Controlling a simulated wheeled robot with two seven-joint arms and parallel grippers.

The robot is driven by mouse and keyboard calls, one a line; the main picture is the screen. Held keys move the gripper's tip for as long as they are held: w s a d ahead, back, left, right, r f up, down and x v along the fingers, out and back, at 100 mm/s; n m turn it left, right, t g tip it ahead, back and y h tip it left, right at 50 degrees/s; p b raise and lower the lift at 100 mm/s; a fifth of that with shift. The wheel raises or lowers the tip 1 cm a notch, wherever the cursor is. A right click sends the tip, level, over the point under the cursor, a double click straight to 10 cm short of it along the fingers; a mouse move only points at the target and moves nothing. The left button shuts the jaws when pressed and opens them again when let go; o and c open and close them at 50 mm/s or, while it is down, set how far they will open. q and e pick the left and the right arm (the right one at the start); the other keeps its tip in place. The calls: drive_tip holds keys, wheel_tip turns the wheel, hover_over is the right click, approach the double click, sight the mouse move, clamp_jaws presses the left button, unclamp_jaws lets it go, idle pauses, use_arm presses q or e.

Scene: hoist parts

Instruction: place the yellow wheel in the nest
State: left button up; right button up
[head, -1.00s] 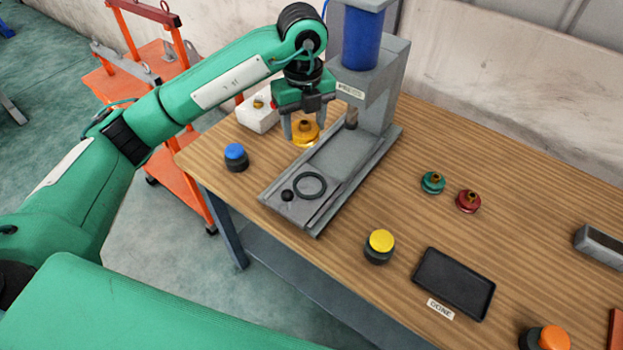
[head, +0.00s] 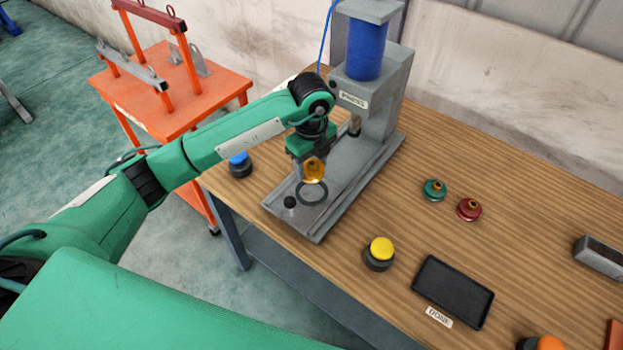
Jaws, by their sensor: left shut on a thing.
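The yellow wheel (head: 314,170) is held in my left gripper (head: 312,160), which is shut on it. The wheel looks tilted and sits above the press bed. The nest, a dark ring (head: 312,193) on the sliding plate of the press (head: 375,110), lies just below the wheel in the picture. The wheel's lower edge overlaps the ring's far side in the view; I cannot tell the height gap. My right gripper is not in view.
A black knob (head: 290,202) stands beside the ring. A blue button (head: 239,164) and a yellow button (head: 380,254) flank the press. Green (head: 434,190) and red (head: 469,209) wheels and a black tray (head: 453,291) lie to the right. An orange cart (head: 175,90) stands behind left.

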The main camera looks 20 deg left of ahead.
sight(312, 173)
use_arm(q)
wheel_tip(312, 173, down, 4)
drive_tip(key=shift+r, duration=0.25)
wheel_tip(312, 173, down, 3)
drive_tip(key=shift+f+p, duration=0.1)
drive_tip(key=shift+p, duration=0.6)
drive_tip(key=shift+f, duration=0.35)
drive_tip(key=shift+f, duration=0.2)
drive_tip(key=o, duration=1.4)
